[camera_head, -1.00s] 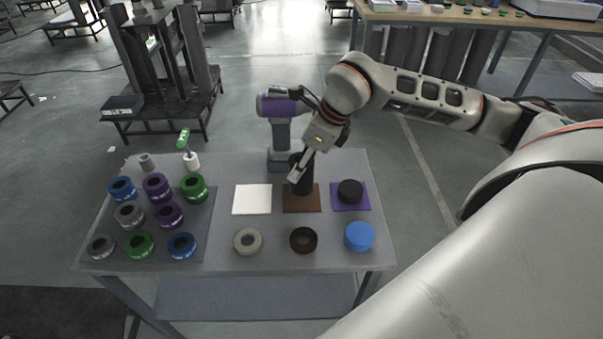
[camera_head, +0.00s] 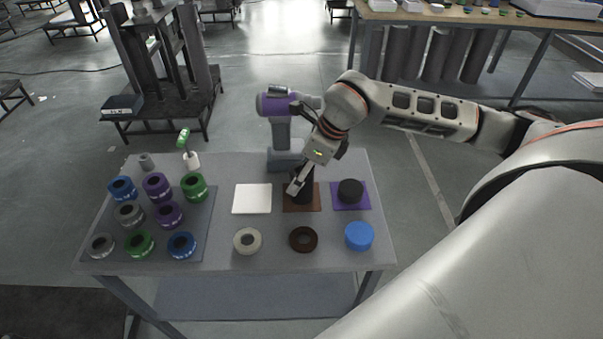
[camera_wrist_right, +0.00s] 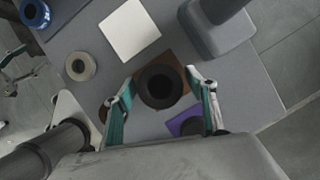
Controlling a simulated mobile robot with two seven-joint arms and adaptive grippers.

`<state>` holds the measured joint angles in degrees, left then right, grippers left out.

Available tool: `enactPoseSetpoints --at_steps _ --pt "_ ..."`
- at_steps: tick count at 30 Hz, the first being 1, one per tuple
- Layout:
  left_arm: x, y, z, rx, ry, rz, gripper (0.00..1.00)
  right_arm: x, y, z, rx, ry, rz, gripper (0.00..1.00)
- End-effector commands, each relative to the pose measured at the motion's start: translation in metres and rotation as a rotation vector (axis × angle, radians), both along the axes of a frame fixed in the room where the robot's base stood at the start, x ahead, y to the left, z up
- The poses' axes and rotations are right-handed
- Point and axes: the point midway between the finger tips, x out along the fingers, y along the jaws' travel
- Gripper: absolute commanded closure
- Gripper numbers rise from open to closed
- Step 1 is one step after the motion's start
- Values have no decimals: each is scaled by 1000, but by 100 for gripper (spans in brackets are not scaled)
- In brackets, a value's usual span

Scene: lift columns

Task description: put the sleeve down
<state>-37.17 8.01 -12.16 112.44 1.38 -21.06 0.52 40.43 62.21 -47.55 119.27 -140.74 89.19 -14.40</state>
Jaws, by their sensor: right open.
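The sleeve (camera_head: 304,187) is a black cylinder standing upright on the brown mat (camera_head: 311,207). In the right wrist view the sleeve (camera_wrist_right: 160,87) shows as a dark ring from above, with the brown mat (camera_wrist_right: 172,61) around it. My right gripper (camera_head: 296,188) is at the sleeve in the head view. In the wrist view the open fingers of my right gripper (camera_wrist_right: 160,96) stand on either side of the sleeve, with gaps visible. My left gripper is not in view.
A white mat (camera_head: 252,199) lies left and a purple mat (camera_head: 364,203) with a black piece (camera_head: 350,191) lies right. Rings and a blue lid (camera_head: 359,236) lie in front. A purple-topped grey device (camera_head: 281,130) stands behind. Several coloured rings fill the dark mat (camera_head: 205,239) at left.

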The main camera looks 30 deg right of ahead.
Motion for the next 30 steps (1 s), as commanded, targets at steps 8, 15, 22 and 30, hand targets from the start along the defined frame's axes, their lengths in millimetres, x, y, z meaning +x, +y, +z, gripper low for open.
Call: enactPoseSetpoints --at_steps 8,15,22,30 --pt "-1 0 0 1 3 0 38 -3 -4 16 -1 -4 0 44" --pt "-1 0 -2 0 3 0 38 -18 -15 60 -2 -5 0 44" --pt "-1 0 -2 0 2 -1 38 -31 -24 97 -1 -3 -1 44" --pt "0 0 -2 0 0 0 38 -37 -27 114 0 0 1 44"
